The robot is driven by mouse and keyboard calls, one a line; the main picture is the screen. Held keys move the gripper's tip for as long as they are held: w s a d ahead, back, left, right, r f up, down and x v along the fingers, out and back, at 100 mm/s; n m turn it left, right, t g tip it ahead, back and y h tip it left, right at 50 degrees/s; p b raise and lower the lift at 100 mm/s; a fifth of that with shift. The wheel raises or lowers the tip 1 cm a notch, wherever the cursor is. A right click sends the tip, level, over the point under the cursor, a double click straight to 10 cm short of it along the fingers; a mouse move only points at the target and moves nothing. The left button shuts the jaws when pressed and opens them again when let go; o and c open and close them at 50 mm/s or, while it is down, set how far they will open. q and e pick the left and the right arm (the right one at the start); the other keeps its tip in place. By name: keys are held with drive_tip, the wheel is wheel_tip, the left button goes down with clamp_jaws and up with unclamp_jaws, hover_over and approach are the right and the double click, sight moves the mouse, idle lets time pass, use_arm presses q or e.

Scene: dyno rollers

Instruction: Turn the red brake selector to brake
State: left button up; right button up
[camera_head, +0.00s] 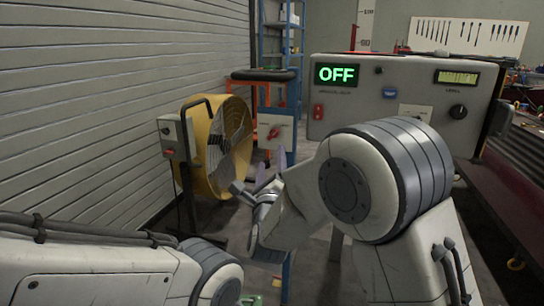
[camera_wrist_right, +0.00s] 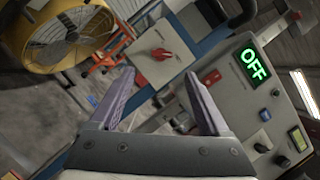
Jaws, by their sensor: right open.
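The red selector (camera_head: 274,132) is a small red handle on a pale panel (camera_head: 285,142) mounted on a blue post, left of the grey console. In the right wrist view the red selector (camera_wrist_right: 162,53) shows whole, just beyond my fingertips, with its pale panel (camera_wrist_right: 150,70) around it. My right gripper (camera_head: 271,168) is below the panel in the head view, its purple fingers pointing up towards it. In the wrist view my right gripper (camera_wrist_right: 158,74) is open and empty, with the selector apart from both fingers. My left gripper is out of view.
The grey console (camera_head: 400,90) has a green display (camera_head: 337,74) reading OFF, a red switch (camera_head: 318,112) and a black knob (camera_head: 458,112). A yellow fan (camera_head: 207,155) with a control box (camera_head: 172,136) stands left of the panel. A slatted wall runs along the left.

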sight(273, 136)
drive_tip(key=x, duration=1)
drive_tip(key=shift+w+d+r, duration=0.15)
clamp_jaws()
